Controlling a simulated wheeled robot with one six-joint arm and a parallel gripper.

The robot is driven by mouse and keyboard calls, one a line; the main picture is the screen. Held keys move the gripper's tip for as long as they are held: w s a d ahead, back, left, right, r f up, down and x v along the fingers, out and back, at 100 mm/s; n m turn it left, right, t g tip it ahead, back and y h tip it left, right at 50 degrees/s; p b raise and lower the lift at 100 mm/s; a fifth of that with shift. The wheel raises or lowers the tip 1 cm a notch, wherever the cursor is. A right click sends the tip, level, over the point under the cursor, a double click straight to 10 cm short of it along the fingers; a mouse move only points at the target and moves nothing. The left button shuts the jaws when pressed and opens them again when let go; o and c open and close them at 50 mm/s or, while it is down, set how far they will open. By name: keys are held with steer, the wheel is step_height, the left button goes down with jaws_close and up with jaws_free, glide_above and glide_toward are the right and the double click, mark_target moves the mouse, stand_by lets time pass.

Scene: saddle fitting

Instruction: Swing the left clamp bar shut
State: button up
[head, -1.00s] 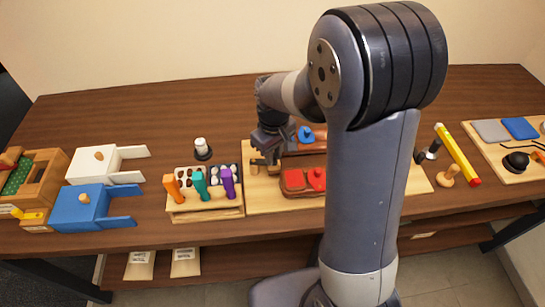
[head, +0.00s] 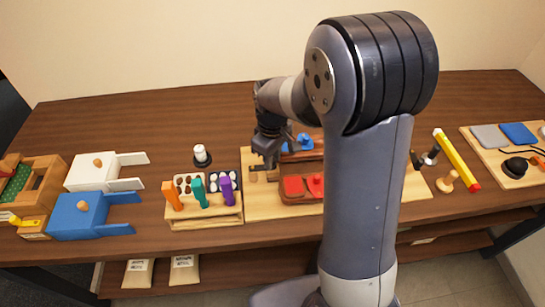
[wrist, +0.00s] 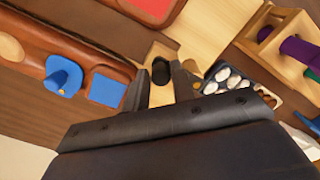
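My gripper (wrist: 160,88) is open, its dark fingers apart and pointing down over the left end of the light wooden fixture board (head: 250,206). In the wrist view a black knob-like piece (wrist: 160,70) shows between the fingertips; I cannot tell if they touch it. A dark brown bar (wrist: 133,32) runs close by, probably the left clamp bar, but its pivot and angle are unclear. The red-brown saddle piece (head: 297,197) lies just right of the gripper in the head view, with red pads (head: 293,186) and blue parts (wrist: 107,90). My arm hides the board's middle.
A rack with orange, teal and purple handles (head: 200,195) stands close to the left of the board, with trays of dark and white pieces behind. Blue (head: 78,216) and white (head: 95,173) boxes lie farther left. A yellow level (head: 457,160) is at right. The table's back is clear.

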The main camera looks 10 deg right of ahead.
steer(key=o, duration=0.3)
step_height(320, 180, up, 11)
steer(key=shift+f+b, duration=0.15)
steer(key=shift+b, duration=0.15)
steer(key=shift+f, duration=0.1)
stand_by(0.4)
step_height(320, 180, down, 11)
steer(key=shift+s+r+p, duration=0.1)
steer(key=shift+r+p, duration=0.05)
steer(key=shift+p, duration=0.15)
steer(key=shift+s+m, duration=0.1)
steer(key=shift+m, duration=0.2)
